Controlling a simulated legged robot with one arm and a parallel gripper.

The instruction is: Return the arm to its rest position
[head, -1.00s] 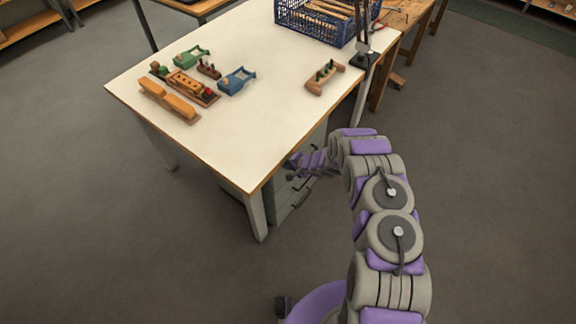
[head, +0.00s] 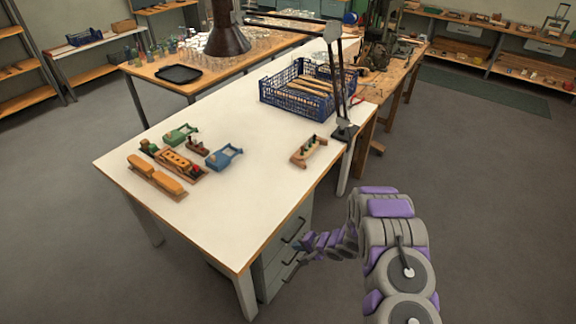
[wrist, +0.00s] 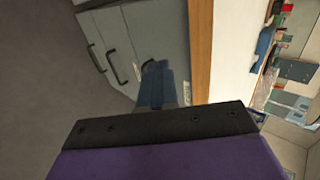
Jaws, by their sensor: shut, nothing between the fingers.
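My gripper (head: 300,250) is at the end of my purple and grey arm, low beside the drawer side of the white table (head: 235,215). It is below the tabletop level, near the drawer unit (head: 287,248). In the wrist view, my gripper's blue fingers (wrist: 158,85) are together with nothing between them. Drawer fronts with dark handles (wrist: 118,68) show beyond the fingers, and the table's wooden edge (wrist: 201,50) is to their right. I cannot tell from these views how far the fingertips are from the drawers.
On the table are a blue crate (head: 290,103), a lamp (head: 345,130), a wooden block with pegs (head: 308,150), and a cluster of wooden and coloured fixtures (head: 180,160). A bench with glassware (head: 175,60) stands behind. The floor (head: 480,220) to the right is clear.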

